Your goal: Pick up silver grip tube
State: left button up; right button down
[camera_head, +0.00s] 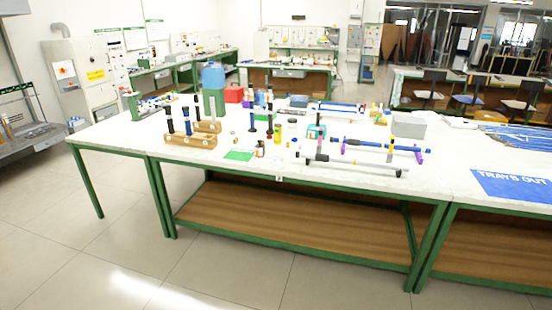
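A silver-grey tube (213,108) stands upright at the rear wooden rack (207,127) on the left part of the white worktable. It looks like the silver grip tube, though it is small at this distance. A front wooden rack (190,141) holds dark upright tubes, among them a black one (169,121) and a dark blue one (187,122). A long grey rod (355,167) lies across black supports near the table's front edge. Neither of my grippers is in view.
The worktable has green legs and a brown lower shelf (290,222). A blue-topped water container (213,77) and red box (234,94) stand behind the racks. A green sheet (239,155) lies right of them. A blue mat (513,185) is far right. The floor in front is clear.

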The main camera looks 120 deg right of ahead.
aim_at(304, 155)
jog(key=z, duration=4.5)
jog(key=i+j+z, duration=0.1)
jog(key=i+z, duration=0.15)
jog(key=i, duration=0.25)
jog(key=i+j+z, duration=0.2)
jog(key=i, duration=0.35)
jog(key=i+j+z, duration=0.25)
jog(key=i+j, duration=0.1)
jog(key=i, duration=0.1)
